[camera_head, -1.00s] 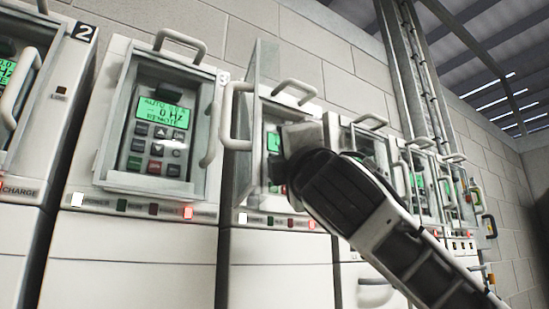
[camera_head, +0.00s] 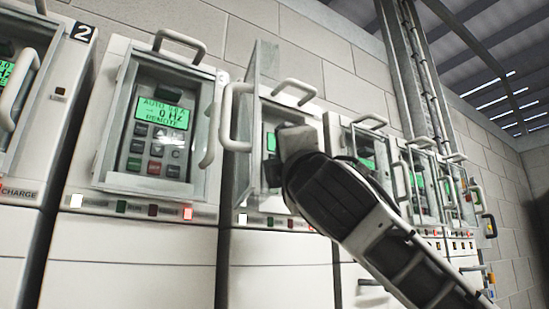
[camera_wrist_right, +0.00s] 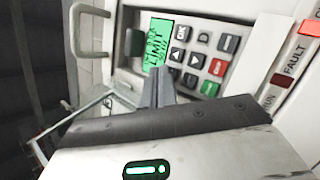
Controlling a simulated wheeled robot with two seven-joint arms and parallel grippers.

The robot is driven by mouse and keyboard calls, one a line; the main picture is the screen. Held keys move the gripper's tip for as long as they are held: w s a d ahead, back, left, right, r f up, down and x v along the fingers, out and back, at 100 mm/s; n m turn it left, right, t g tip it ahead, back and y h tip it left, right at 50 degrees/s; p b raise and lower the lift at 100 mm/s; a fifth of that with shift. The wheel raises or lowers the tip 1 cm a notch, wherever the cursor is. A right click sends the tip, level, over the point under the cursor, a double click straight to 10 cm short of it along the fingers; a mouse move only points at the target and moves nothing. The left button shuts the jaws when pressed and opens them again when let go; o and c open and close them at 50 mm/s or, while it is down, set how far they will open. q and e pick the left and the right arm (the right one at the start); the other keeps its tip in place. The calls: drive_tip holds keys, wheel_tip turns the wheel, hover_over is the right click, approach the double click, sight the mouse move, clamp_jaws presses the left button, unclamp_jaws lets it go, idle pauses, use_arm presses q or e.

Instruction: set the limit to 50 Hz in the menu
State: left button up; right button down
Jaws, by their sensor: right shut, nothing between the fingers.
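In the head view my right gripper (camera_head: 296,140) covers most of this keypad and only a strip of display shows. My left gripper is out of view.
The drive's glazed door (camera_head: 246,120) stands open to the left of my right gripper. A neighbouring drive (camera_head: 158,125), left of it, has its door shut over a display showing 0 HZ. More drives (camera_head: 430,185) stand to the right. A handle (camera_wrist_right: 90,22) shows in the wrist view.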

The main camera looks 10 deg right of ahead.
drive_tip(key=shift+w+a, duration=0.1)
drive_tip(key=shift+w, duration=0.25)
idle(0.4)
drive_tip(key=shift+s, duration=0.1)
drive_tip(key=shift+s+d, duration=0.25)
drive_tip(key=shift+s, duration=0.4)
drive_tip(key=s, duration=0.1)
drive_tip(key=s+d+b, duration=0.1)
drive_tip(key=s, duration=0.1)
drive_tip(key=s+b, duration=0.1)
drive_tip(key=shift+s+d, duration=0.35)
idle(1.4)
